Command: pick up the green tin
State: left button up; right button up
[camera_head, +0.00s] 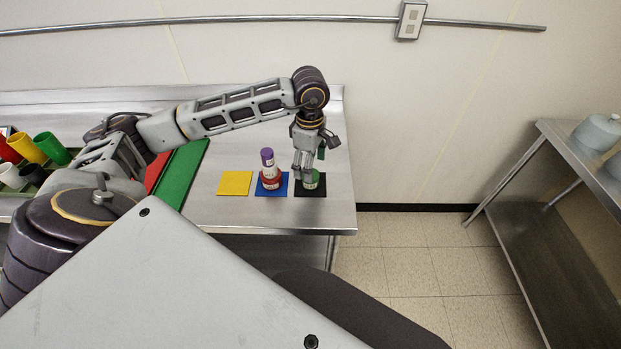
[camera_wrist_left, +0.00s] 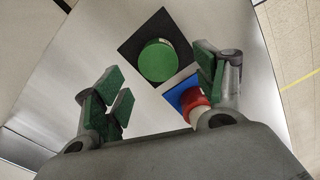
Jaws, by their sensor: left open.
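The green tin (camera_head: 313,180) stands on a black square mat (camera_head: 318,192) near the right end of the steel table. In the left wrist view the tin's round green top (camera_wrist_left: 158,61) shows between and beyond the open fingers. My left gripper (camera_head: 306,172) points down at the tin and partly covers it in the head view. In the wrist view its green-padded fingers (camera_wrist_left: 160,92) are spread wide and hold nothing. Whether a finger touches the tin cannot be told from the head view. My right gripper is in neither view.
A yellow mat (camera_head: 235,183) is bare. Coloured cups (camera_head: 50,147) stand at left. A second steel table (camera_head: 560,135) is at right.

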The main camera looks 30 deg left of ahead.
aim_at(314, 184)
pick_arm(q)
jog(key=shift+f, duration=0.45)
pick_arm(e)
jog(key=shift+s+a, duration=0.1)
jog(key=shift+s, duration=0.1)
pick_arm(q)
jog(key=shift+f, duration=0.4)
notch_tip(314, 184, down, 4)
jog(key=shift+w+r+p, duration=0.1)
jog(key=shift+r+p, duration=0.15)
jog(key=shift+p, duration=0.35)
jog(key=shift+f, duration=0.45)
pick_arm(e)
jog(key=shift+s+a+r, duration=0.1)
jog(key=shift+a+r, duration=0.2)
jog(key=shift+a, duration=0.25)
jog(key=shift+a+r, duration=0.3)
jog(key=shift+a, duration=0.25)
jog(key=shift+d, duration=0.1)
